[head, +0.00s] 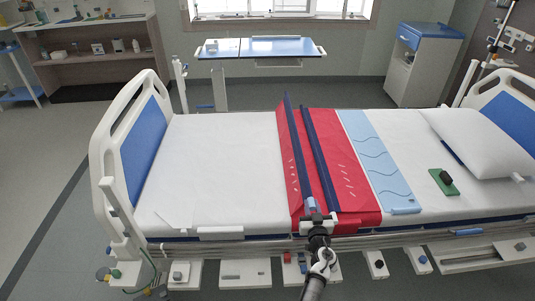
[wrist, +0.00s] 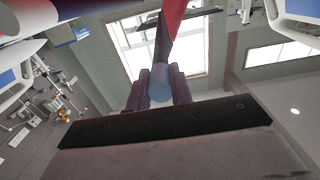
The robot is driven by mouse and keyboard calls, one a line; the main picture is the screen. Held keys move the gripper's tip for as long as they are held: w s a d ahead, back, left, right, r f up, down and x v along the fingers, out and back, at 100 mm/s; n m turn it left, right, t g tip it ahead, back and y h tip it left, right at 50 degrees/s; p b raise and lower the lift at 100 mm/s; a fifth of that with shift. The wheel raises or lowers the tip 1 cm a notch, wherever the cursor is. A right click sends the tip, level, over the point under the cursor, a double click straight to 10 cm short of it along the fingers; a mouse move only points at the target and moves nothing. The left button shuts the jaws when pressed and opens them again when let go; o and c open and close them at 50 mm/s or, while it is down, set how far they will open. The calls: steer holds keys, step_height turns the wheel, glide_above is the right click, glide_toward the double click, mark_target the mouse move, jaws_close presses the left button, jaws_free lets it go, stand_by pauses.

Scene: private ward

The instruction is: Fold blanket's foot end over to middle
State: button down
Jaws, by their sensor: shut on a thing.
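The blanket (head: 342,165) lies across the middle of the bed. It is red with navy strips and a light blue panel with wavy lines (head: 380,165) on the pillow side. Its foot-side part (head: 289,165) stands up off the bed, tilted, its far corner rising highest. My gripper (head: 314,215) is at the bed's near edge, shut on a light blue round grip (head: 311,203) at the blanket's near end. The wrist view shows the fingers (wrist: 159,90) closed around this grip (wrist: 160,85), with red and navy cloth (wrist: 172,25) beyond it.
The bare white mattress (head: 215,165) lies toward the footboard (head: 145,140). A pillow (head: 485,140) and a green pad with a dark object (head: 444,183) lie at the right. A rail runs along the near side. An overbed table (head: 260,48) and bedside cabinet (head: 425,65) stand behind.

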steer(key=shift+d+r, duration=0.15)
steer(key=shift+d, duration=0.05)
steer(key=shift+w+d+f+b, duration=0.1)
steer(key=shift+d+f+b, duration=0.35)
steer(key=shift+d, duration=0.35)
steer(key=shift+c, duration=2.2)
jaws_free()
steer(key=shift+f, duration=0.2)
steer(key=s+p, duration=0.1)
steer(key=s, duration=0.7)
